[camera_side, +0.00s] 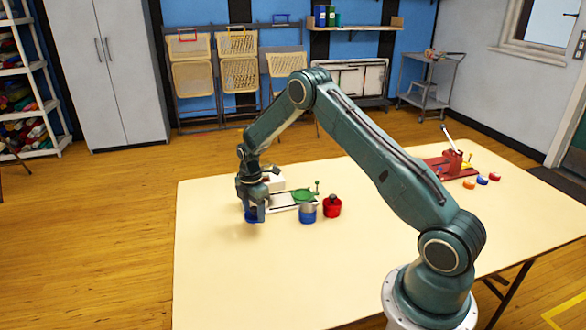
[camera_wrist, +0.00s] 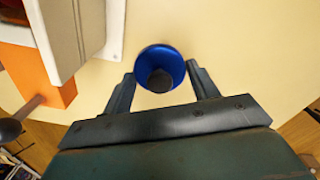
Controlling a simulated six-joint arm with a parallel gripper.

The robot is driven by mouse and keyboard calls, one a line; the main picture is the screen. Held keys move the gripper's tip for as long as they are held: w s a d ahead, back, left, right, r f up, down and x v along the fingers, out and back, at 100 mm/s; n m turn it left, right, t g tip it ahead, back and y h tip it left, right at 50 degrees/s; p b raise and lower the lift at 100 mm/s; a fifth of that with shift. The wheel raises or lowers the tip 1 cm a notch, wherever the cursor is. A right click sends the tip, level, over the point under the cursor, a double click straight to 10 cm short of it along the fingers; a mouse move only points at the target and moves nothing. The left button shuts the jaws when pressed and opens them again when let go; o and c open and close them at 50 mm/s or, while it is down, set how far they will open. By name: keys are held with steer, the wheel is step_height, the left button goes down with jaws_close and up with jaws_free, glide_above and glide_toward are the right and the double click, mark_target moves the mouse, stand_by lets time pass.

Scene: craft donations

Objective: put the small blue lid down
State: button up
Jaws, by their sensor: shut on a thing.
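The small blue lid (camera_wrist: 160,58) is round with a dark knob, and in the wrist view it sits between the two fingertips of my gripper (camera_wrist: 161,72). In the side view my gripper (camera_side: 254,213) points down near the left part of the table, shut on the lid (camera_side: 252,217). The fingers partly hide the lid there. The lid is low over the table; I cannot tell whether it touches the top. A blue pot (camera_side: 307,213) with a pale top stands to the right of my gripper, apart from it.
A red pot (camera_side: 332,207) with a dark knob stands beside the blue pot. Behind are a green disc (camera_side: 302,195) and a white box (camera_side: 276,183). A red tool (camera_side: 447,165) and small coloured pieces (camera_side: 482,180) lie far right. The table's (camera_side: 235,275) front left is clear.

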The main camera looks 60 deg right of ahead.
mark_target(254, 214)
steer(key=shift+f, duration=2.15)
steer(key=shift+f, duration=0.1)
steer(key=o, duration=0.9)
steer(key=shift+o, duration=0.2)
step_height(254, 214, up, 11)
steer(key=shift+f, duration=0.1)
steer(key=shift+r, duration=0.7)
